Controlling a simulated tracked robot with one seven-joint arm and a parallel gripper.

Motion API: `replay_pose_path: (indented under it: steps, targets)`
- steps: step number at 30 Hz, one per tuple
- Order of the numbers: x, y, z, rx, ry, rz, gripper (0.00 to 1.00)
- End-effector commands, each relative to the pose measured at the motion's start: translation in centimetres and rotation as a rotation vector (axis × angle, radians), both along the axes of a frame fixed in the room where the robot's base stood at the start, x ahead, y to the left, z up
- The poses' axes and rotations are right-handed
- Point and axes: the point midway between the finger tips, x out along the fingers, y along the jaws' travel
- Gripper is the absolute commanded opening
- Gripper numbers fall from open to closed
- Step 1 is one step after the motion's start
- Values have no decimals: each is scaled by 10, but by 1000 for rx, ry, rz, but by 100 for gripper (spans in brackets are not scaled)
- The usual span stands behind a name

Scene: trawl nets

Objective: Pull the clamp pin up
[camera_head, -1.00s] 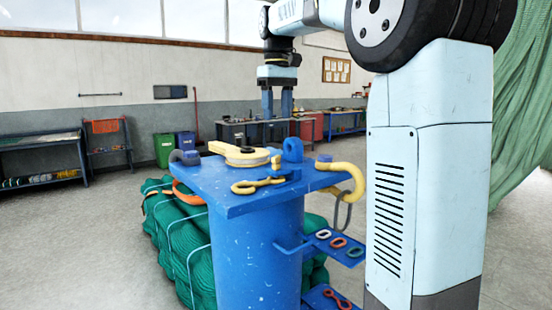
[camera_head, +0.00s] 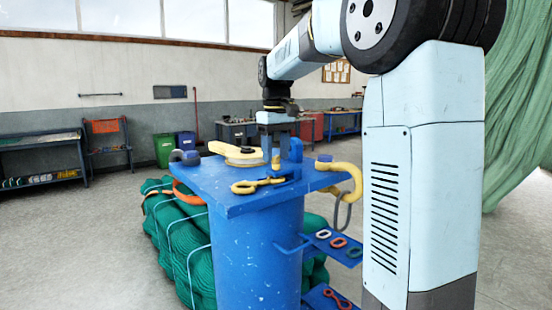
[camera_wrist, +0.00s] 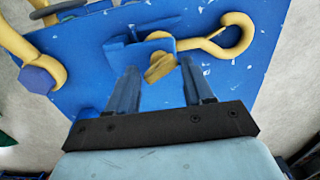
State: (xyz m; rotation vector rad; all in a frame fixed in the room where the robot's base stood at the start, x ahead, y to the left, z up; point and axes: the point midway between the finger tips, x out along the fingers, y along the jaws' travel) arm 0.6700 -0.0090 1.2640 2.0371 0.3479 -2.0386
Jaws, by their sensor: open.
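The clamp pin (camera_wrist: 159,68) is a short yellow piece standing at a blue clamp block (camera_wrist: 138,52) on the blue bench top (camera_head: 235,203). It also shows in the head view as a small yellow bit (camera_head: 276,161) below my gripper (camera_head: 275,152). In the wrist view my gripper (camera_wrist: 158,80) is open, with one finger on each side of the pin's top. The fingers look apart from the pin; how far down they reach beside it I cannot tell. A yellow eye-ended bar (camera_wrist: 228,38) runs from the clamp block. The pin's lower part is hidden.
A yellow block with a round base (camera_head: 238,152) lies behind the clamp. A yellow hook (camera_head: 348,175) hangs at the bench top's right edge. A side shelf (camera_head: 322,252) holds several coloured links. Green net rolls (camera_head: 180,235) lie beside the blue post.

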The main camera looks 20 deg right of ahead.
Motion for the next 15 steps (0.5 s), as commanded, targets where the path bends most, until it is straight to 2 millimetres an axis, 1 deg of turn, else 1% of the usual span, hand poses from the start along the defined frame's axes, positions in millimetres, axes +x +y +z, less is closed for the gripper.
replay_pose_path:
  steps: [1,6,15]
  targets:
    - [0,0,-6,0,1,0,52]
    - [0,0,-17,0,0,0,52]
    - [0,0,-20,0,0,0,52]
